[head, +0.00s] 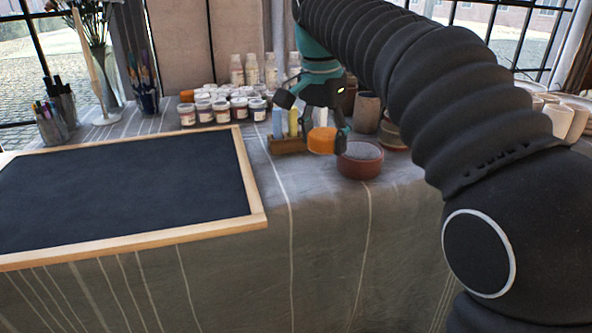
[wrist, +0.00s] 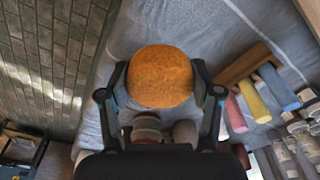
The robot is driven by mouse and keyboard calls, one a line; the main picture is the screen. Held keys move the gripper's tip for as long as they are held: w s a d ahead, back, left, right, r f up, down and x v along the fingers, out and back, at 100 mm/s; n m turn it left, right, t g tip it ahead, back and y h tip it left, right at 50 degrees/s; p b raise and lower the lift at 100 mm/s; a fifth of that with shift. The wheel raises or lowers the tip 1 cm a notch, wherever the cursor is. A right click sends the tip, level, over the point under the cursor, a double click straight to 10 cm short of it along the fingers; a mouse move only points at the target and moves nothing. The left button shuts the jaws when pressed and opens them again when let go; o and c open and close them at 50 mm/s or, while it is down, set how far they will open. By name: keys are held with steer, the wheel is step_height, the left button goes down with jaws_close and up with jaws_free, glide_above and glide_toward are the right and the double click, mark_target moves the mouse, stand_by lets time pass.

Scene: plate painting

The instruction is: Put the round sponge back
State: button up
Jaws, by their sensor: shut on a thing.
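The round sponge (head: 321,141) is orange and thick. My gripper (wrist: 160,84) is shut on it, with one finger on each side in the wrist view. In the head view my gripper (head: 316,124) is over the table's right part, and the sponge is just left of a reddish round bowl (head: 361,167) with grey contents. A wooden holder (head: 288,147) with blue and yellow pieces is just left of the sponge. In the wrist view the holder (wrist: 243,66) is to the right, with pink, yellow and blue pieces. I cannot tell whether the sponge touches anything.
A dark board with a wooden frame (head: 256,191) covers the table's left. Several paint jars (head: 222,111) and bottles (head: 252,70) stand behind the holder. A brown cup (head: 367,112) is behind the bowl. The cloth in front of the holder is clear.

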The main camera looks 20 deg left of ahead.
glide_above(297, 180)
step_height(297, 180, down, 3)
steer(key=shift+a+f, duration=0.1)
steer(key=shift+f, duration=0.05)
steer(key=shift+s+f+b, duration=0.1)
steer(key=shift+f+b, duration=0.65)
steer(key=shift+f, duration=1.2)
steer(key=o, duration=1.1)
steer(key=shift+f, duration=0.1)
steer(key=r+p, duration=0.1)
steer(key=r, duration=0.3)
steer(key=s+r+p, duration=0.1)
steer(key=r, duration=0.3)
steer(key=r+p, duration=0.1)
steer(key=r, duration=0.3)
steer(key=shift+s+a+r+p, duration=0.1)
steer(key=shift+s+a+p, duration=0.05)
steer(key=shift+a+p, duration=0.2)
steer(key=shift+d, duration=0.15)
